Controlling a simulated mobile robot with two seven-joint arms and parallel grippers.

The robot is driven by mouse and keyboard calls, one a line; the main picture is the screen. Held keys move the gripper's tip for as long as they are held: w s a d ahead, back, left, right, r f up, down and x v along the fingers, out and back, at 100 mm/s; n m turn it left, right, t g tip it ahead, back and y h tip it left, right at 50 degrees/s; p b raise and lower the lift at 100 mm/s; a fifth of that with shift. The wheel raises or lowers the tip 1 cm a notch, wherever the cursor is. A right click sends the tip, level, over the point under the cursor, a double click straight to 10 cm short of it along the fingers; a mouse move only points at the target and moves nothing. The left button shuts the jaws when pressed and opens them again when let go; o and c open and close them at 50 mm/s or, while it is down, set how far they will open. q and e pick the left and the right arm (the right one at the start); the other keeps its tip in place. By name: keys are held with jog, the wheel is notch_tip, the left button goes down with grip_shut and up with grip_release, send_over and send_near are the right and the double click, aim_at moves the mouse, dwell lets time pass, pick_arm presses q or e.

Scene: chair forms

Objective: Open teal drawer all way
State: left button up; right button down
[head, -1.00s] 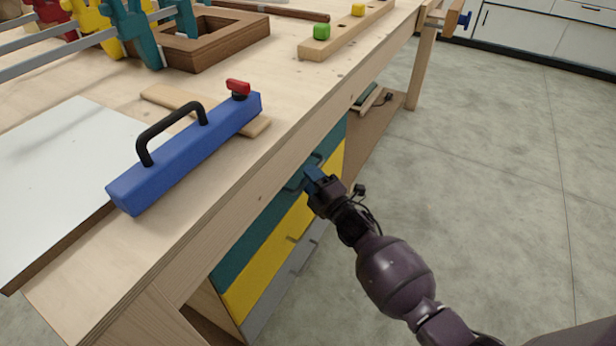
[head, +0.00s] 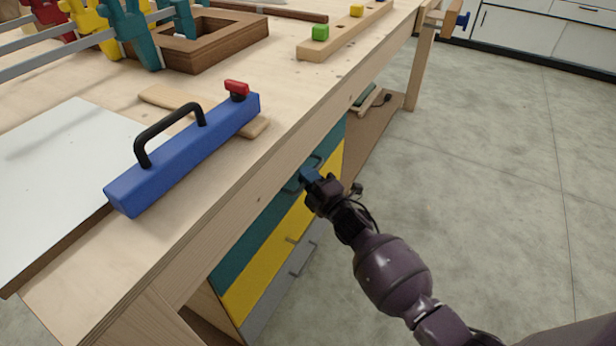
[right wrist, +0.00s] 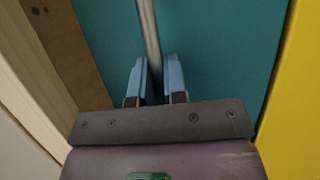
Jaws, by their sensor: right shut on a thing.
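The teal drawer (head: 248,243) is the top one in the stack under the workbench. Its front looks flush with the yellow drawer below, so it appears closed. My right gripper (head: 309,178) is at the drawer's handle, under the bench edge. In the right wrist view, the teal front (right wrist: 222,50) fills the middle, and the metal bar handle (right wrist: 149,38) runs between the two blue fingers of my right gripper (right wrist: 154,82). The fingers are shut on the handle. My left gripper is not in view.
A yellow drawer (head: 262,262) and a grey drawer (head: 281,289) sit below. The workbench top (head: 75,245) overhangs them and carries a blue tool with a black handle (head: 185,155), a white board (head: 60,165) and clamps. The floor (head: 500,200) at the right is clear.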

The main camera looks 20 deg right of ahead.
pick_arm(q)
jog(key=p, duration=0.2)
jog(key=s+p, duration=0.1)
jog(key=p, duration=0.1)
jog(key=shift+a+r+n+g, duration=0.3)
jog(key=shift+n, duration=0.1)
pick_arm(e)
jog(key=s+d, duration=0.9)
jog(key=s, duration=0.2)
jog(key=s+d, duration=0.9)
jog(key=s, duration=0.3)
jog(key=shift+s+d, duration=0.15)
jog(key=shift+s, duration=0.1)
jog(key=c, duration=1.2)
grip_release()
pick_arm(q)
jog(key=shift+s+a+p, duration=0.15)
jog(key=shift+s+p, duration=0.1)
jog(key=shift+p, duration=0.25)
pick_arm(e)
jog(key=v, duration=1)
jog(key=shift+s+d, duration=0.1)
jog(key=shift+s, duration=0.3)
